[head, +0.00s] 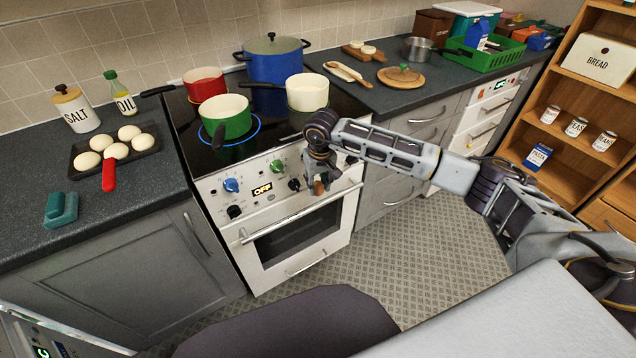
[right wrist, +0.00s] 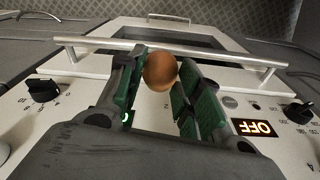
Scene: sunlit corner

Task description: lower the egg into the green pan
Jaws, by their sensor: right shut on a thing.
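The green pan (head: 226,124) sits on the front left of the black stovetop, over a glowing blue ring. It has a white inside and a black handle pointing toward the front. My right gripper (head: 318,181) is in front of the oven's control panel, right of the pan and lower than it. It is shut on the brown egg (right wrist: 160,70), which shows between the green-padded fingers in the right wrist view. In the head view the egg (head: 319,187) is small and partly hidden by the fingers. My left gripper is not in view.
A red pan (head: 205,82), a blue pot (head: 272,64) and a cream pan (head: 307,94) share the stovetop. The oven handle (head: 290,218) sticks out near my right gripper. A tray with buns (head: 143,152) lies on the left counter.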

